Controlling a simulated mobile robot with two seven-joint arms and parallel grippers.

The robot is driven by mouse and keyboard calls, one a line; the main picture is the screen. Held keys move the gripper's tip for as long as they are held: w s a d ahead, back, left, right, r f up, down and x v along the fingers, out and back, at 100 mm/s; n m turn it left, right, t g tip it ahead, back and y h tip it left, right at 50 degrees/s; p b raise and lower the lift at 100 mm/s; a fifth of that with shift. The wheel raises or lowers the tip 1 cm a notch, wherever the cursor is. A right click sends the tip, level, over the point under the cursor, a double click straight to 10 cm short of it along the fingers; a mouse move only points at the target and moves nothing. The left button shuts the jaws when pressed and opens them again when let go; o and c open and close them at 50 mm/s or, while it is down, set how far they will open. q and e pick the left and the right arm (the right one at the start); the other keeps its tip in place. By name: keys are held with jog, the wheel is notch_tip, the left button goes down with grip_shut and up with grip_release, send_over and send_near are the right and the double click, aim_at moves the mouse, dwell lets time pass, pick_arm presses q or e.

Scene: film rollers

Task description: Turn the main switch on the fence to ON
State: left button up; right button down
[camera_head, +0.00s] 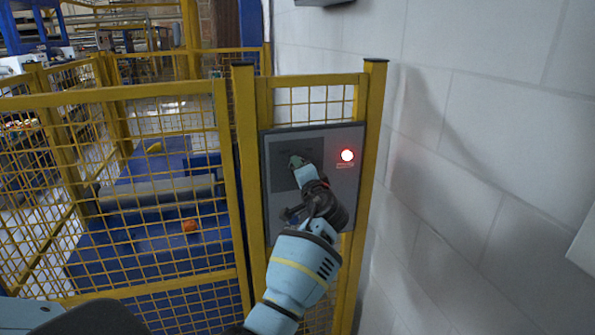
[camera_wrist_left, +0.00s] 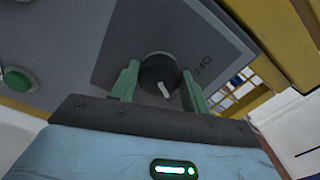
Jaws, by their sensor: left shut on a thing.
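The main switch is a round black knob (camera_wrist_left: 157,72) with a white pointer mark, set on a dark grey plate. The word OFF (camera_wrist_left: 203,64) shows on the plate to the knob's right in the left wrist view. The knob's mark points down and slightly right in that picture, not straight at OFF. My left gripper (camera_wrist_left: 158,84) has its green fingers on either side of the knob, shut on it. In the head view my left gripper (camera_head: 298,163) is at the grey control panel (camera_head: 345,196) and hides the knob. My right gripper is not in view.
A red lamp (camera_head: 347,155) glows on the panel, and a green button (camera_wrist_left: 18,79) shows in the left wrist view. Yellow mesh fence (camera_head: 228,170) stands left of the panel, with blue machinery (camera_head: 150,245) behind it. A white block wall (camera_head: 470,140) is close on the right.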

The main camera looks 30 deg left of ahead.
pick_arm(q)
jog(key=shift+r+m, duration=0.1)
jog(key=shift+m, duration=0.3)
jog(key=o, duration=1)
jog(key=v, duration=0.7)
jog(key=shift+s+d, duration=0.25)
jog(key=shift+s, duration=0.05)
